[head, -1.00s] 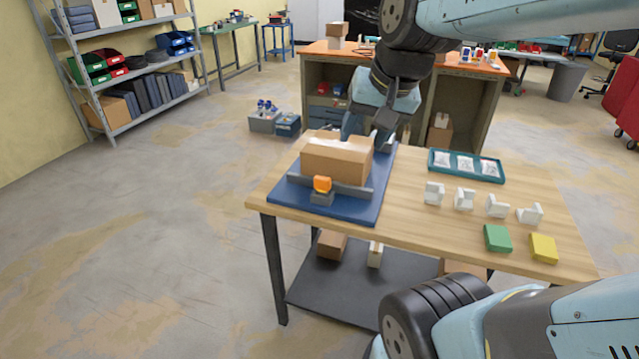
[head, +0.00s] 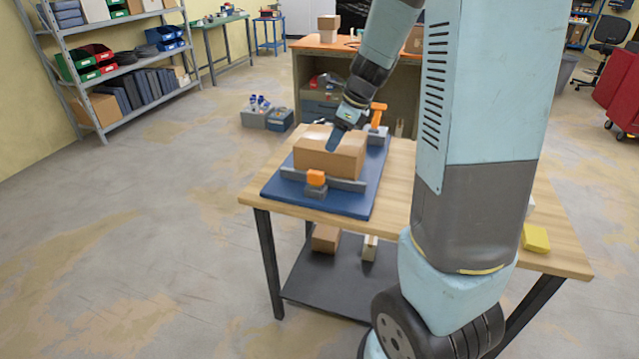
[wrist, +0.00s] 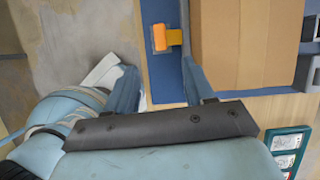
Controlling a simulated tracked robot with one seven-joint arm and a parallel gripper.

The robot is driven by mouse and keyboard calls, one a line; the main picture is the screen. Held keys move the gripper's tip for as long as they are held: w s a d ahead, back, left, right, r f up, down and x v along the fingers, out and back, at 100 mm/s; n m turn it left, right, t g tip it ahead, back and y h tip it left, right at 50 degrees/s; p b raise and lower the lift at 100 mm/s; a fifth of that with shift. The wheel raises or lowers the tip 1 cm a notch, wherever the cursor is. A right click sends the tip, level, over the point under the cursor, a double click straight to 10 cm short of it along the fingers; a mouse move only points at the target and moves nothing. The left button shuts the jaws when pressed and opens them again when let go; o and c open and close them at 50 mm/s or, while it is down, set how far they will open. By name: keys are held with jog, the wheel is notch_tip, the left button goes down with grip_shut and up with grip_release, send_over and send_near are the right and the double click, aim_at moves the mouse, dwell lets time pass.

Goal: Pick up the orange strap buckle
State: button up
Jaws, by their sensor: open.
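The orange strap buckle (head: 316,178) looks like a small block on a grey mount at the box's near side, on the blue board (head: 345,207). It also shows in the wrist view (wrist: 160,38), with a mustard-coloured tab beside it. A cardboard box (head: 330,155) stands on the board behind it. My gripper (head: 338,137) is near the top back of the box, apart from the buckle and empty. In the wrist view my two fingers (wrist: 163,88) are spread wide, with the buckle beyond their tips.
An orange T-shaped handle (head: 378,114) stands on a grey mount at the board's back right. Grey rails flank the box. A tray with packets (wrist: 288,150) lies on the table. My arm hides much of the table's right; a yellow block (head: 535,238) shows there.

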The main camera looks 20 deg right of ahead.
aim_at(317, 172)
jog(key=shift+m, duration=0.4)
jog(key=x, duration=0.9)
jog(key=shift+w+d+f, duration=0.2)
jog(key=shift+w+d, duration=0.05)
jog(key=shift+d, duration=0.05)
jog(key=shift+s+a+x, duration=0.1)
jog(key=shift+s+x, duration=0.1)
jog(key=shift+x, duration=1.15)
jog(key=shift+s+a+x, duration=0.15)
jog(key=shift+x, duration=1.2)
grip_shut()
